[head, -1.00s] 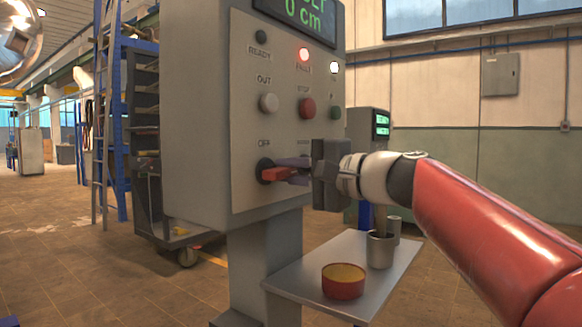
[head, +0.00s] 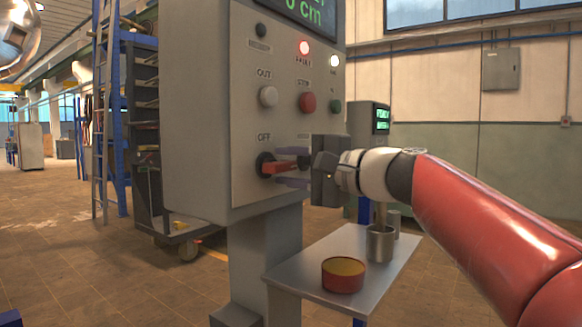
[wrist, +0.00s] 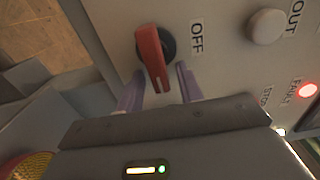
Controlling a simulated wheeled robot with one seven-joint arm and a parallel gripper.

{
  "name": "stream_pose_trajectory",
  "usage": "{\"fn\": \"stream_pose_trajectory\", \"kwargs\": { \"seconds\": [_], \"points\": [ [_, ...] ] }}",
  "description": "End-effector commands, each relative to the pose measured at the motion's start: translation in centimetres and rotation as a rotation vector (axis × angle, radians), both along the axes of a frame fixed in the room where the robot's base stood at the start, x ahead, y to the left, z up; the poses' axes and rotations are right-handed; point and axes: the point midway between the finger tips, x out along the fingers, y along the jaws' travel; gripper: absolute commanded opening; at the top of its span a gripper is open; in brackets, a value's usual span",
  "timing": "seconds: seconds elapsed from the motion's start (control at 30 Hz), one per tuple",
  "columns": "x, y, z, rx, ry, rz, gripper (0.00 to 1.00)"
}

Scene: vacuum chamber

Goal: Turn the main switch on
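The main switch is a red handle (head: 280,169) on a round black base, low on the grey control panel, below the "OFF" label. In the head view the handle points right, roughly level. In the wrist view the handle (wrist: 152,58) reaches down toward my gripper. My gripper (head: 288,168) is open, with one purple finger above the handle and one below it. In the wrist view its fingertips (wrist: 161,68) stand on either side of the handle's free end, with a gap on the right. Contact on the left is unclear. A second label near the upper finger is too blurred to read.
The panel (head: 205,120) carries a white OUT button (head: 268,97), a red STOP button (head: 307,102), a green button (head: 336,106) and a lit red fault lamp (head: 304,48). Below, a grey shelf (head: 312,262) holds a red tin (head: 343,276) and a metal cup (head: 380,243).

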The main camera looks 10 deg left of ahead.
Motion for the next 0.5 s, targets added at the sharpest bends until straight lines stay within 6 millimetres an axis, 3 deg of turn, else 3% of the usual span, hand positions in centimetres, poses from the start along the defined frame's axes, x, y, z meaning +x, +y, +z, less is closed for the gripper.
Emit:
{"fn": "stream_pose_trajectory", "kwargs": {
  "seconds": [0.27, 0.5],
  "points": [
    [-0.3, -0.8, 0.1, 0.001, -0.003, -0.004, 0.36],
    [-1.8, -4.6, -0.1, 0.001, -0.004, -0.006, 0.36]
  ]
}}
